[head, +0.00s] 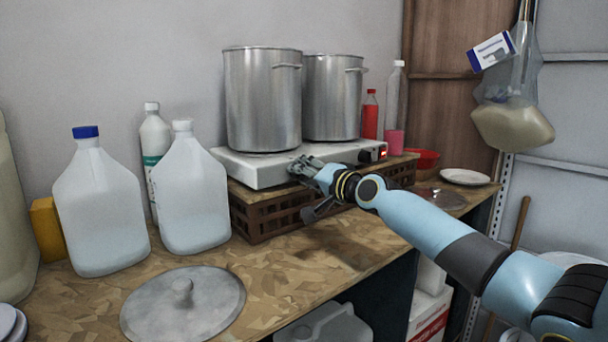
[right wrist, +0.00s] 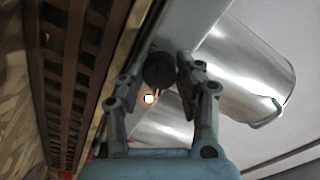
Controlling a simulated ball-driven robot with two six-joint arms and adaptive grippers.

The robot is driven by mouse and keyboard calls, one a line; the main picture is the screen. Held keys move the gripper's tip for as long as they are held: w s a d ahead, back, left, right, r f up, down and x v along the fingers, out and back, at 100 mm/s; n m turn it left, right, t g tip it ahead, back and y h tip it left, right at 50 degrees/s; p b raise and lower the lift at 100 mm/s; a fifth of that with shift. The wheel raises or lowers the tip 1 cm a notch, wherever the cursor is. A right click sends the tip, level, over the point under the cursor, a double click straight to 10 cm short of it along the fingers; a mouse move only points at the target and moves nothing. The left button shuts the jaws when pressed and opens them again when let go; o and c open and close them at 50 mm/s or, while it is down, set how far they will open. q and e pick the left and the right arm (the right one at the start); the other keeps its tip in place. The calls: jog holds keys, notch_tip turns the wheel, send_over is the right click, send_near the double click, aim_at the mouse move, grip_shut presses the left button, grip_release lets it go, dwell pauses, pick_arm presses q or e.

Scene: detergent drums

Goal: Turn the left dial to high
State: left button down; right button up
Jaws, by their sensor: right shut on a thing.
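The white hot plate (head: 262,172) carries two steel pots, the left pot (head: 262,100) and the right pot (head: 333,98). My right gripper (head: 298,166) is at the left part of the hot plate's front face. In the right wrist view, its fingers (right wrist: 160,72) are shut on the dark round left dial (right wrist: 158,73), one finger on each side. A small glowing light (right wrist: 149,99) shows close to the dial. The dial is hidden behind the gripper in the head view, and I cannot read its setting. The black right dial (head: 365,156) is free. My left gripper is out of view.
The hot plate stands on a brown slatted crate (head: 262,219) on the worktop. White jugs (head: 98,205) and a round metal lid (head: 184,303) are at the left. A red bottle (head: 370,115), red bowl (head: 425,159) and white plate (head: 465,177) are at the right.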

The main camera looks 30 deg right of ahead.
jog(key=o, duration=1.1)
jog(key=shift+o, duration=0.2)
jog(key=shift+s, duration=0.1)
jog(key=s, duration=0.7)
jog(key=shift+s+d+r, duration=0.15)
jog(key=shift+d+r, duration=0.05)
jog(key=shift+d, duration=0.05)
